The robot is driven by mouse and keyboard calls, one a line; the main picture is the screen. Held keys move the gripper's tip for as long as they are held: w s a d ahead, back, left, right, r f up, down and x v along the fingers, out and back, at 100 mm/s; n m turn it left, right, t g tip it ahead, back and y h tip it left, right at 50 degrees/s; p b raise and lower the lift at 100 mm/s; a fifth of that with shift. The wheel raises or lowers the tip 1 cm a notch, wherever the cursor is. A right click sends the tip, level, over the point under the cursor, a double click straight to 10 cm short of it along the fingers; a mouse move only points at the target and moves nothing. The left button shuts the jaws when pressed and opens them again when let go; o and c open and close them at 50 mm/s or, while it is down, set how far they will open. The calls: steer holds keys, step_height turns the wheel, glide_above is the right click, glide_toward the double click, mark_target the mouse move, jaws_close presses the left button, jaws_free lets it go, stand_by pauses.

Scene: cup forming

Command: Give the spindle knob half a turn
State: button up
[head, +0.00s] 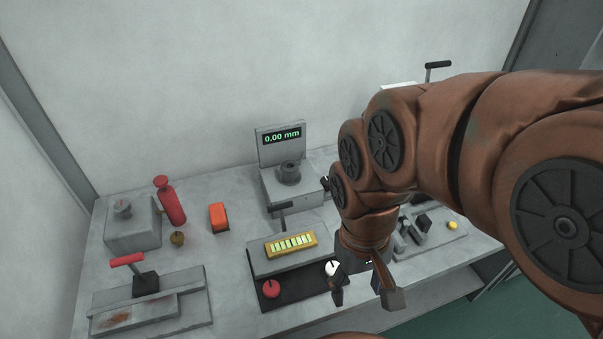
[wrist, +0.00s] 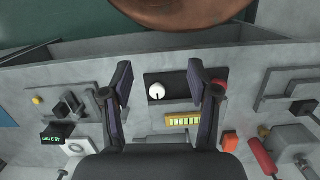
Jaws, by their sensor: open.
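Two round knobs sit on the dark front panel of the central bench device. One is white with a dark pointer mark (head: 331,268); the other is red (head: 271,288). No readable label shows which is the spindle knob. My gripper (head: 365,298) is open and empty, pointing down just right of the white knob in the head view. In the wrist view, the white knob (wrist: 156,91) lies between the spread fingers (wrist: 160,76), apart from both. The red knob (wrist: 220,84) is partly hidden behind the right finger there.
A yellow bar indicator (head: 290,244) is behind the knobs. A gauge reading 0.00 mm (head: 281,138) stands at the back. A red-handled press (head: 145,290), red bottle (head: 171,202) and orange box (head: 218,217) are left. A small lever fixture (head: 422,225) is right.

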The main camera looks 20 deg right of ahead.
steer(key=w+d+m, duration=0.1)
steer(key=w+m, duration=0.2)
steer(key=w, duration=0.2)
steer(key=w+d+m, duration=0.2)
steer(key=w+m, duration=0.2)
steer(key=w, duration=0.2)
steer(key=w+d+r+m+t, duration=0.1)
steer(key=w+d+m, duration=0.1)
steer(key=w, duration=0.4)
steer(key=shift+w+m, duration=0.25)
steer(key=shift+m, duration=0.45)
steer(key=m, duration=0.9)
glide_above(328, 180)
steer(key=s, duration=0.1)
steer(key=shift+t, duration=0.3)
step_height(328, 180, down, 7)
steer(key=shift+s+a+f, duration=0.1)
steer(key=shift+f, duration=0.05)
steer(key=shift+w+f+m, duration=0.45)
steer(key=shift+w+m, duration=0.05)
steer(key=shift+w, duration=0.05)
steer(key=shift+f+p, duration=0.9)
steer(key=shift+f, duration=2.9)
steer(key=c, duration=1.1)
steer(key=shift+n+b, duration=0.3)
